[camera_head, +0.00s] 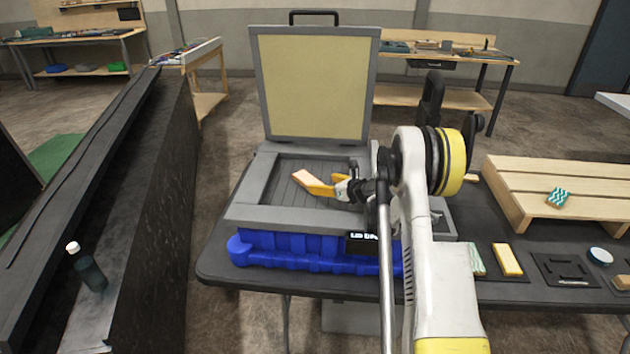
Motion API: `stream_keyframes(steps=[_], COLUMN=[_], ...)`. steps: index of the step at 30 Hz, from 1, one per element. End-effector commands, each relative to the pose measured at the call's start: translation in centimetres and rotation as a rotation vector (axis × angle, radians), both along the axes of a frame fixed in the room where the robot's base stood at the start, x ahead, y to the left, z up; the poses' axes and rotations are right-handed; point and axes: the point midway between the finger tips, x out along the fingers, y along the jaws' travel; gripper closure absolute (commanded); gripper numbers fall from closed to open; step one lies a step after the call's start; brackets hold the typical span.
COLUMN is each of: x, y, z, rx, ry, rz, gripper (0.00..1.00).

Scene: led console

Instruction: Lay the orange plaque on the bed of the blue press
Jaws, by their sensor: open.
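The blue press has a blue base (300,250), a grey frame with a dark slatted bed (285,200), and a raised lid (314,85) with a beige inner panel. An orange plaque (319,188) with a paler end shows over the middle of the bed, at the tip of my gripper (343,189). It looks tilted; I cannot tell whether it rests on the bed. My gripper is open and reaches in from the right, low over the bed. My arm hides the press's right side and part of its front.
A small display (362,243) is on the press front. Right of my arm, the dark table holds a yellow block (507,260), a dark square plate (566,270), a round white-topped item (600,256) and a slatted wooden stand (560,180). A bottle (88,268) is at left.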

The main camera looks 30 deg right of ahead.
Motion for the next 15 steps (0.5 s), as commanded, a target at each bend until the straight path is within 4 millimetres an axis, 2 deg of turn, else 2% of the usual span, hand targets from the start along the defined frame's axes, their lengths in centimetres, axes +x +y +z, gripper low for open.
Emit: stream_keyframes(steps=[3, 9, 11, 14, 15], x=[-1.9, -3.4, -3.6, -4.1, -4.5], y=[-0.4, -0.2, 0.7, 3.6, 5.1], z=[0.9, 2.0, 3.1, 6.1, 7.7], rx=[0.001, -0.023, -0.072, -0.226, -0.31], ry=[0.0, 0.002, 0.006, 0.02, 0.025], rz=[-0.001, 0.014, 0.042, 0.133, 0.185], gripper=[0.27, 0.27, 0.27, 0.27, 0.27])
